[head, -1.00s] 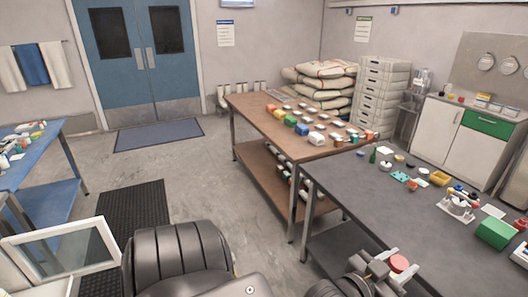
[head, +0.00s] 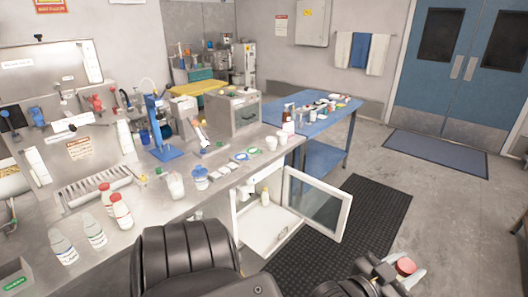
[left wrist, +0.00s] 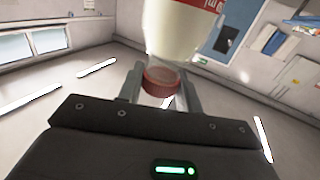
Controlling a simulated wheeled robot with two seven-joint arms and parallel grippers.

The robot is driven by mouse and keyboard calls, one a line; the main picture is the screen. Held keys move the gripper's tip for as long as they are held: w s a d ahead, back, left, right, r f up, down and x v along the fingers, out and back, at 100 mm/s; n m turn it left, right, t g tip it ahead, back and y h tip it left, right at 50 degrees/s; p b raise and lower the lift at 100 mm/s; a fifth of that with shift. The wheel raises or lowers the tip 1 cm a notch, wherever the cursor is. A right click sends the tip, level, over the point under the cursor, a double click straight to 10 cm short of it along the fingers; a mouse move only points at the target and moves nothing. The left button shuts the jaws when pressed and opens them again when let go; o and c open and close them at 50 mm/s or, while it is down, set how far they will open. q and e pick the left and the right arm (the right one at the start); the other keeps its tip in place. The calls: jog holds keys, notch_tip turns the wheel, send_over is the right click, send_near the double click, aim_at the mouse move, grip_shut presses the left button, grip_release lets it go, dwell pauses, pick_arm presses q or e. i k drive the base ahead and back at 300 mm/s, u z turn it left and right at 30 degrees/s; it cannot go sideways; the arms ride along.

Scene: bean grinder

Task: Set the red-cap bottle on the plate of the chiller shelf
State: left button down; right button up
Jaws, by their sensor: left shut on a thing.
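My left gripper (head: 402,270) is at the bottom right of the head view, in front of the dark mat. I cannot make out the plate clearly. The right gripper is not in view.
Two other red-cap bottles (head: 121,211) and white-capped bottles (head: 62,248) stand on the steel counter (head: 150,225). The open door juts out over the black mat (head: 365,215). A blue table (head: 325,120) stands behind.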

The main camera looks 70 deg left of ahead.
aim_at(263, 233)
jog(key=u, duration=1.4)
jog(key=i, duration=1.65)
